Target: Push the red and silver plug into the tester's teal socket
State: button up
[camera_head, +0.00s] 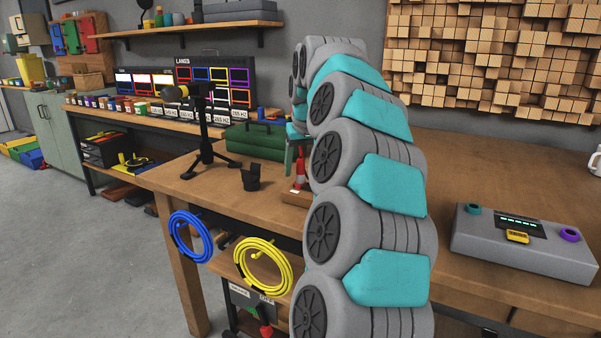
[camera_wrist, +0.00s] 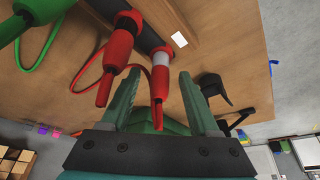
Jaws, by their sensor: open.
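The red and silver plug (camera_wrist: 160,78) stands in a wooden holder (camera_wrist: 188,30) on the bench, its silver band toward the holder. My gripper (camera_wrist: 159,75) is open, with its two green fingers on either side of this plug; whether they touch it cannot be told. In the head view a red plug (camera_head: 300,172) shows beside my arm, and the gripper is mostly hidden behind the arm. The grey tester (camera_head: 521,254) lies on the bench at the right. Its teal socket (camera_head: 473,209) is on its upper left and is uncovered.
The bench (camera_head: 455,175) around the tester is mostly clear.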

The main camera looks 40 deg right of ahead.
grip_shut()
dwell(0.5)
